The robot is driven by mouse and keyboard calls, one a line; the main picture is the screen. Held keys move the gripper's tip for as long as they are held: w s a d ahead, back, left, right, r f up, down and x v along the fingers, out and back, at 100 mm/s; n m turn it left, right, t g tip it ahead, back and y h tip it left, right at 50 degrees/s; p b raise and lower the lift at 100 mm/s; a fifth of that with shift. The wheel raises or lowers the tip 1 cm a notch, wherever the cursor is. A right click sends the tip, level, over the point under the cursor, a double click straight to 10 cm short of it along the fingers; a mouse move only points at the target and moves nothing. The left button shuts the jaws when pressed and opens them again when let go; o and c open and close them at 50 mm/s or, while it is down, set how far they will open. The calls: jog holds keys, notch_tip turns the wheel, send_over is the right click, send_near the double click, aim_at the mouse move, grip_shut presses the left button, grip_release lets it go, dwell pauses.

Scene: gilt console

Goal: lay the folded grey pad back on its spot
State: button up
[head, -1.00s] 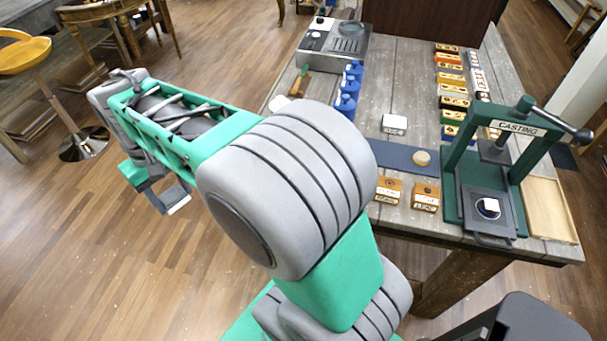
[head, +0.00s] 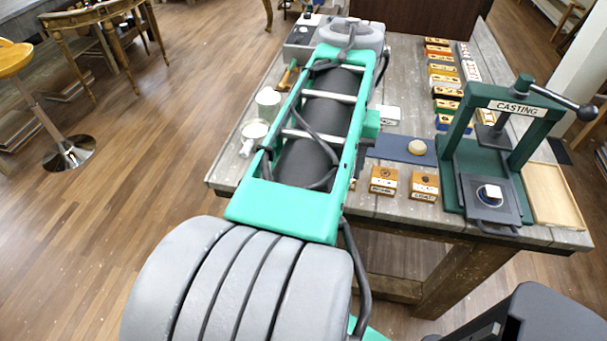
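I cannot make out a folded grey pad for certain in the head view. A small pale block (head: 490,193) sits on the dark plate of the green press marked CASTING (head: 519,107). A flat blue-grey mat (head: 392,147) lies on the table with a round beige piece (head: 417,147) on it. My arm stretches over the left part of the table, and its forearm hides much of that area. My gripper's fingers are hidden, so I see neither their opening nor anything in them.
The grey plank table (head: 408,75) carries rows of small labelled boxes (head: 441,80) at the back right. Two orange-brown boxes (head: 384,180) (head: 425,186) stand near the front edge. A light wooden tray (head: 553,195) lies right of the press. White vessels (head: 268,103) stand at the left.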

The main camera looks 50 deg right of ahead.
jog(key=w+d+f, duration=0.1)
jog(key=w+f, duration=0.2)
jog(key=w+d+f+p, duration=0.1)
jog(key=w+f, duration=0.2)
jog(key=w, duration=0.1)
jog(key=w+d+f+p, duration=0.1)
jog(key=w+f, duration=0.1)
jog(key=w, duration=0.2)
jog(key=shift+w+d+f, duration=0.2)
jog(key=shift+d+f, duration=0.15)
jog(key=shift+f, duration=0.05)
notch_tip(320, 180, down, 3)
jog(key=shift+w+d, duration=0.1)
jog(key=shift+w, duration=0.05)
jog(key=shift+f, duration=0.2)
jog(key=shift+f, duration=0.1)
jog(key=shift+f, duration=0.15)
jog(key=o, duration=1.2)
